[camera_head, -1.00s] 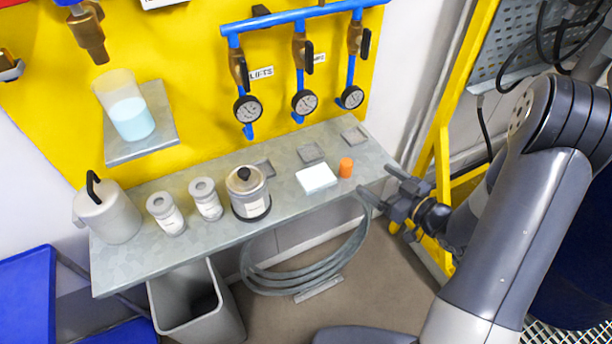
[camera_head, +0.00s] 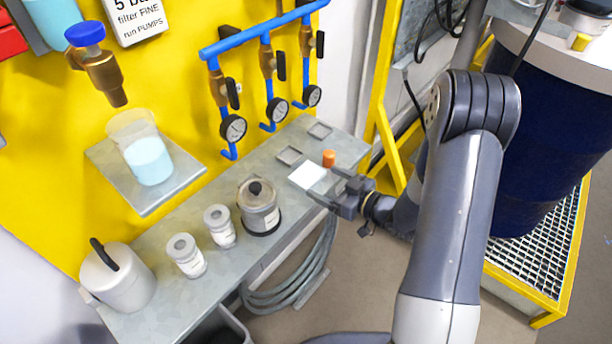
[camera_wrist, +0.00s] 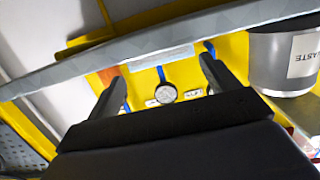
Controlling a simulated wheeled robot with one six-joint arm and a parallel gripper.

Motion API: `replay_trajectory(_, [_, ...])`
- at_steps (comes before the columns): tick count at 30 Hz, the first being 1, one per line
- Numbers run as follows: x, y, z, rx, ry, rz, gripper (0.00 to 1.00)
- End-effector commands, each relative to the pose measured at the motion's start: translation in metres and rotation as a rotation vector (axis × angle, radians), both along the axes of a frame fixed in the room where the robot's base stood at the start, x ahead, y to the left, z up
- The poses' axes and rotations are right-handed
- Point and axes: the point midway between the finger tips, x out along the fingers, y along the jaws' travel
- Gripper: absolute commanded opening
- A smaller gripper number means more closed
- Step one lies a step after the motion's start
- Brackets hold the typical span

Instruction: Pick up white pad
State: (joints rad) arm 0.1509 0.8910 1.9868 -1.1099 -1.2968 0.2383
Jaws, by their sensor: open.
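The white pad (camera_head: 307,176) lies flat on the grey metal shelf (camera_head: 178,222), near its right end. In the wrist view my gripper's fingers (camera_wrist: 162,88) are spread wide. A pale strip that looks like the pad (camera_wrist: 160,57) shows between them, and an orange shape that looks like the cylinder (camera_wrist: 111,76) is by the left finger. Whether the fingers touch the pad cannot be told.
A lidded pot (camera_head: 260,210), two small white jars (camera_head: 220,228) and a large grey canister (camera_head: 118,280) stand left of the pad. Pressure gauges (camera_head: 233,128) hang above. Hoses (camera_head: 305,268) are coiled below the shelf. A blue drum (camera_head: 540,170) stands at right.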

Motion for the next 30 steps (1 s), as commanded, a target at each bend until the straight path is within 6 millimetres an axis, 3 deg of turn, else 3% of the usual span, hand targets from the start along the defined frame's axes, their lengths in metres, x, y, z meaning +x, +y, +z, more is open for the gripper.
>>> replay_trajectory(18, [0.038, 0.053, -0.01, -0.001, 0.001, 0.002, 0.83])
replay_trajectory(26, [0.04, 0.055, -0.011, 0.001, 0.001, 0.0, 0.83])
replay_trajectory(30, [0.04, 0.055, -0.011, 0.0, 0.0, 0.0, 0.73])
